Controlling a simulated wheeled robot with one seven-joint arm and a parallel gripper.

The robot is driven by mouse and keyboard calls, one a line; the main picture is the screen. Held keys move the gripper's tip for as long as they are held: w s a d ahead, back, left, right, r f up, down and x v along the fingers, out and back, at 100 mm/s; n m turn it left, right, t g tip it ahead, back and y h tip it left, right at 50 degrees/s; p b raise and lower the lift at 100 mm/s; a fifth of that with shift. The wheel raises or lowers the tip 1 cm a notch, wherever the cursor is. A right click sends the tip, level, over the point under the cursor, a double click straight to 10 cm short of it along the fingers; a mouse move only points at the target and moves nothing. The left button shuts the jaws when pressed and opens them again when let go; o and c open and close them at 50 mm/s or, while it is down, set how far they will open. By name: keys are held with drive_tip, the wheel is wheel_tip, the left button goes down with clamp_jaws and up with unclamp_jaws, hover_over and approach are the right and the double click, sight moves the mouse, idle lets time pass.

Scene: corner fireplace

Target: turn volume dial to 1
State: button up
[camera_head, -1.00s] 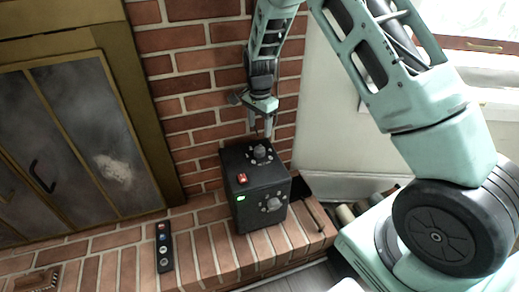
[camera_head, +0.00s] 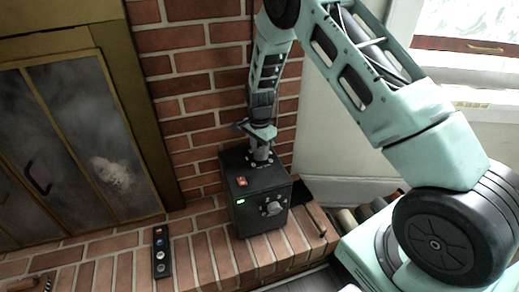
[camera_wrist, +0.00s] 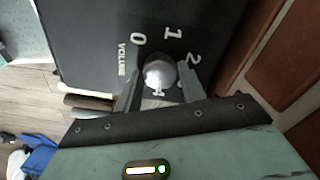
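A black box (camera_head: 256,190) stands on the brick hearth. The volume dial (camera_wrist: 159,73), a round silvery knob, is on its top face, with "VOLUME" and the numbers 0, 1 and 2 printed around it in the wrist view. A pale mark shows at the knob's lower edge; where the dial points is unclear. My gripper (camera_wrist: 158,78) is down at the dial, one finger on each side, with small gaps visible between fingers and knob. In the head view my gripper (camera_head: 260,152) covers most of the dial.
A black remote (camera_head: 161,252) lies on the hearth to the left. Fireplace doors (camera_head: 75,130) stand left, a brick wall behind. Rolled items (camera_head: 348,216) lie right.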

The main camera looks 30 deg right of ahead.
drive_tip(key=c, duration=0.4)
drive_tip(key=shift+c, duration=0.2)
